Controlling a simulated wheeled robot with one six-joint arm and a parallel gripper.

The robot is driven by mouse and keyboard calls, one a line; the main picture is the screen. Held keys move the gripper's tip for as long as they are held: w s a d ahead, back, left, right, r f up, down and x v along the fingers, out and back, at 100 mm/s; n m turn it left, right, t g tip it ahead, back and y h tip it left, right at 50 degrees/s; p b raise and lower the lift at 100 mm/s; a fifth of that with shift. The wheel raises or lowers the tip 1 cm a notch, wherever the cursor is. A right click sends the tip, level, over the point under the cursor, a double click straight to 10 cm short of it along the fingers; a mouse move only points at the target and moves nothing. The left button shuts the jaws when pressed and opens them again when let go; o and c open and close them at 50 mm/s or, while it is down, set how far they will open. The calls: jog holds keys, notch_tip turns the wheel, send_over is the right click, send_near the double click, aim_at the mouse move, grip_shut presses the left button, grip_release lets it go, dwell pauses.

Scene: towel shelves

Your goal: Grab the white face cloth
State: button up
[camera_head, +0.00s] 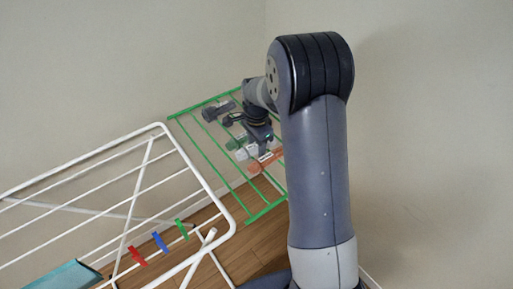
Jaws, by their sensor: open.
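A small white cloth (242,154), which looks like the face cloth, hangs or lies on the green rack (221,159) at the back. My arm reaches over this rack, and my gripper (263,152) points down just right of the white cloth. The gripper is open and small in the picture. I cannot tell whether its fingers touch any cloth. An orange-red cloth (268,163) is just below the gripper, and my arm and gripper may hide part of the cloths.
Dark grey cloths (217,109) lie on the green rack's far part. A white drying rack (163,127) stands at front left, with red (137,256), blue (160,242) and green (181,229) clips and a teal cloth (65,277). Walls stand close behind and right.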

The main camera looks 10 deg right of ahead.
jog(key=c, duration=0.7)
